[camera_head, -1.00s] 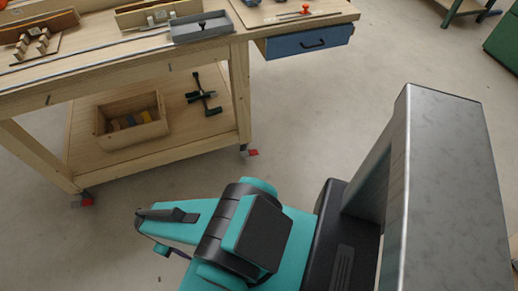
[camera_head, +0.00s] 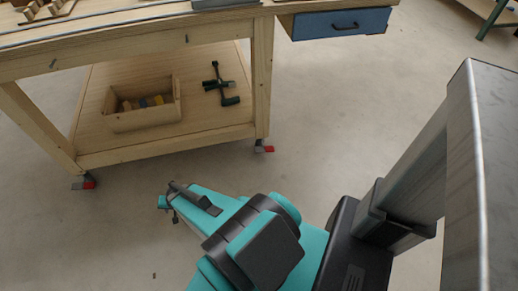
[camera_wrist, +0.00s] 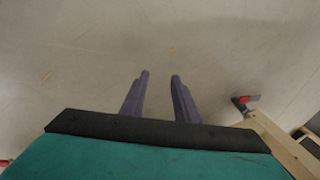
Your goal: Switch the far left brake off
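The wooden workbench (camera_head: 190,147) stands on castors with red brake pedals. One castor with its red pedal (camera_head: 88,183) is under the left leg at the near side, and another red pedal (camera_head: 264,148) is under the right leg. The far castors are not visible in the head view. My gripper (camera_head: 170,203) hangs over bare floor in front of the bench, right of the left castor and apart from it. The wrist view shows its two fingers (camera_wrist: 160,75) apart with only floor between them. That view also shows a castor with a red pedal (camera_wrist: 246,98) at the right.
The bench's lower shelf (camera_head: 200,128) holds a wooden box (camera_head: 145,120) with small blocks and a dark green clamp-like tool (camera_head: 221,85). A blue drawer (camera_head: 340,23) hangs under the top at the right. The floor (camera_head: 330,120) in front and to the right is clear.

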